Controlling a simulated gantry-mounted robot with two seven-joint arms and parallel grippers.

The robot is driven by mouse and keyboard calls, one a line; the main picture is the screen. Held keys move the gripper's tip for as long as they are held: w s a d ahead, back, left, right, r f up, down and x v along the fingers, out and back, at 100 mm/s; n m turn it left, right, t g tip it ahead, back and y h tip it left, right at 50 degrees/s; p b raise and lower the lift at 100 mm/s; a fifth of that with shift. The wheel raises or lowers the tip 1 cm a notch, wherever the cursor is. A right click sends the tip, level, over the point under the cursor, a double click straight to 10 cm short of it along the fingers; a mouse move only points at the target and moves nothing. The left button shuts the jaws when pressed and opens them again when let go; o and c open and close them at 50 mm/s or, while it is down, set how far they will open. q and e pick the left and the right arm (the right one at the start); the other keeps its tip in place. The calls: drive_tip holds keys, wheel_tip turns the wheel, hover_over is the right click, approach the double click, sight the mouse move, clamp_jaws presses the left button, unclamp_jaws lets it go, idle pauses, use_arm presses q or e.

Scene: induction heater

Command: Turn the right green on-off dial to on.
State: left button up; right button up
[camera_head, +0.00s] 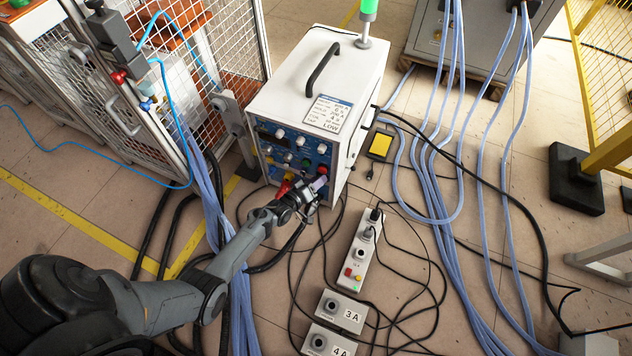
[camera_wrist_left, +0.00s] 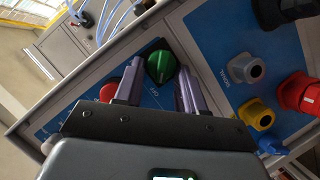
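The green dial (camera_wrist_left: 161,66) shows in the left wrist view on the blue front panel (camera_wrist_left: 225,45), close to the panel's edge. An OFF label is printed beside it. I cannot tell its exact setting. My left gripper (camera_wrist_left: 158,88) is open, with a purple finger on either side of the dial; contact is not clear. In the head view my left gripper (camera_head: 319,184) is at the lower right of the heater's front panel and covers that spot. My right gripper is not in view.
The white induction heater (camera_head: 290,85) stands on the floor. A red button (camera_wrist_left: 108,92) is beside the dial, and grey, yellow and red connectors (camera_wrist_left: 296,92) are on the other side. Cables, a power strip (camera_head: 361,250) and a mesh cage (camera_head: 235,45) surround the heater.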

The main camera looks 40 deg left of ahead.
use_arm(q)
drive_tip(key=c, duration=0.6)
drive_tip(key=m+y, duration=0.2)
drive_tip(key=m, duration=0.2)
drive_tip(key=d+m+g+y+p, duration=0.1)
drive_tip(key=m+y, duration=0.2)
drive_tip(key=m, duration=0.1)
drive_tip(key=d+m+g+y, duration=0.1)
drive_tip(key=m+y, duration=0.1)
drive_tip(key=m, duration=0.2)
drive_tip(key=shift+w+y, duration=0.3)
drive_tip(key=shift+y, duration=0.1)
drive_tip(key=shift+m, duration=0.3)
idle(0.4)
